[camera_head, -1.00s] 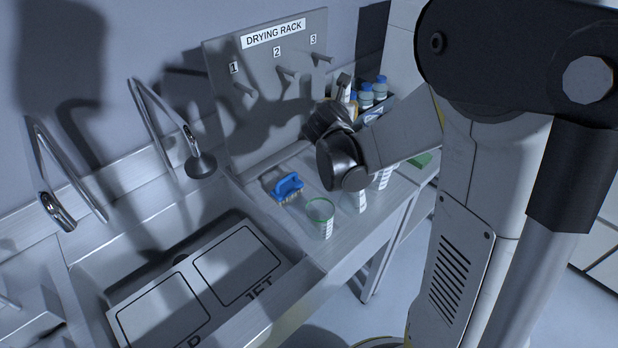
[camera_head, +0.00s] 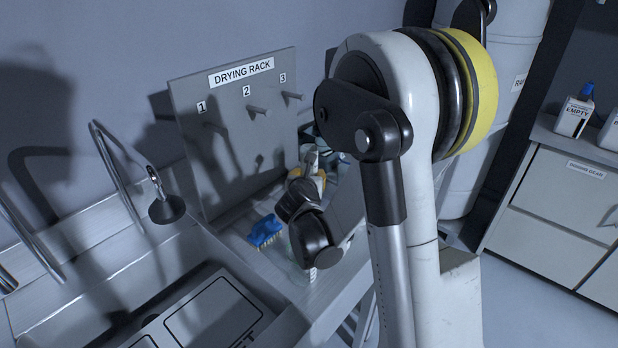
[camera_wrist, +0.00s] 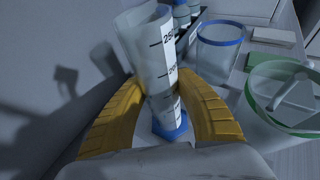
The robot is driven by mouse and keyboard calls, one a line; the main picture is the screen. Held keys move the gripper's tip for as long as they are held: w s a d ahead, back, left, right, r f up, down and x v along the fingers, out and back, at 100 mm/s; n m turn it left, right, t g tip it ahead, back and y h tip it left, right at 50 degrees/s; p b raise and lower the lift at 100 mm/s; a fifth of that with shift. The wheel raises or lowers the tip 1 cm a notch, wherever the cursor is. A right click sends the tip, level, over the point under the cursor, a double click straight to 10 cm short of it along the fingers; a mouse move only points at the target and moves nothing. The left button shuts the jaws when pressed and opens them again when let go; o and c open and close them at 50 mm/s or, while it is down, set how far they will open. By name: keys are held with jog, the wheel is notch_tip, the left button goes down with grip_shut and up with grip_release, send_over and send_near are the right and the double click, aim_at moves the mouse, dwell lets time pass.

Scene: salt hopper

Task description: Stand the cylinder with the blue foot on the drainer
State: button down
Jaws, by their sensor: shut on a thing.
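The cylinder with the blue foot (camera_wrist: 145,50) is a clear measuring cylinder with a white scale strip; its blue foot (camera_wrist: 172,127) shows below my fingers in the wrist view. My gripper (camera_wrist: 158,90) is shut on its body, one yellow finger on each side. In the head view my gripper (camera_head: 307,178) is over the counter by the pegboard, and the cylinder is mostly hidden there. Whether its foot touches the surface I cannot tell. A grey board with outlined squares (camera_head: 205,318) lies over the sink; I cannot tell whether this is the drainer.
A blue brush (camera_head: 264,231) lies on the counter before the DRYING RACK pegboard (camera_head: 215,130). A blue-rimmed beaker (camera_wrist: 220,48) and a green-rimmed beaker (camera_wrist: 272,120) stand right of the cylinder. Blue-capped bottles (camera_wrist: 181,17) stand behind. A tap (camera_head: 166,208) rises left of the pegboard.

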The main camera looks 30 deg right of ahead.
jog(key=shift+r, duration=0.1)
jog(key=c, duration=0.9)
grip_release()
jog(key=shift+f, duration=0.2)
jog(key=shift+c, duration=0.2)
